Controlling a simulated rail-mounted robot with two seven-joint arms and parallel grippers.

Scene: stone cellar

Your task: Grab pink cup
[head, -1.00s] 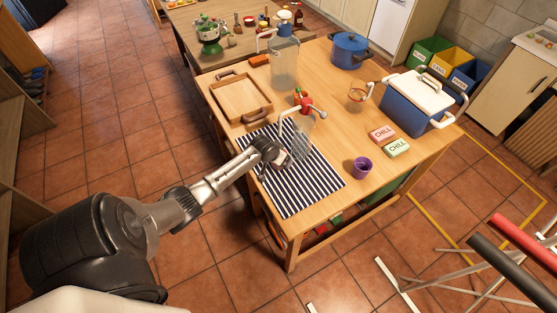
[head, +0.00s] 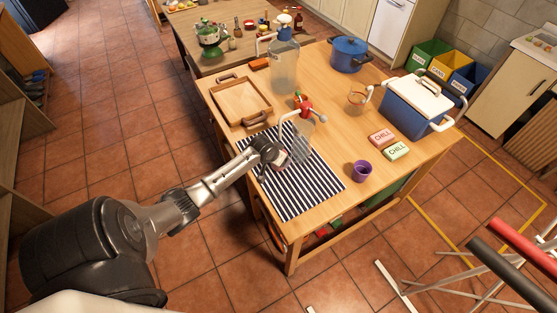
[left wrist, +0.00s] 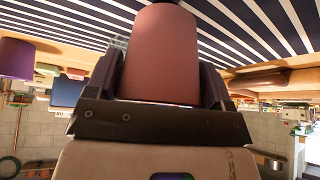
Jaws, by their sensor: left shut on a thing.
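The pink cup (left wrist: 160,52) fills the middle of the left wrist view, between the two dark fingers of my left gripper (left wrist: 160,80). The gripper is shut on it. The navy-and-white striped mat (left wrist: 235,25) lies beyond the cup. In the head view my left gripper (head: 276,158) is over the striped mat (head: 300,190), near its upper left part. There the cup is small and mostly hidden by the gripper; I cannot tell whether it touches the mat. My right gripper is not in view.
A purple cup (head: 361,171), two CHILL boxes (head: 397,150), a blue cooler (head: 405,108) and a glass mug (head: 357,99) are to the right. A wooden tray (head: 240,100) is behind left. The mat's front is clear.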

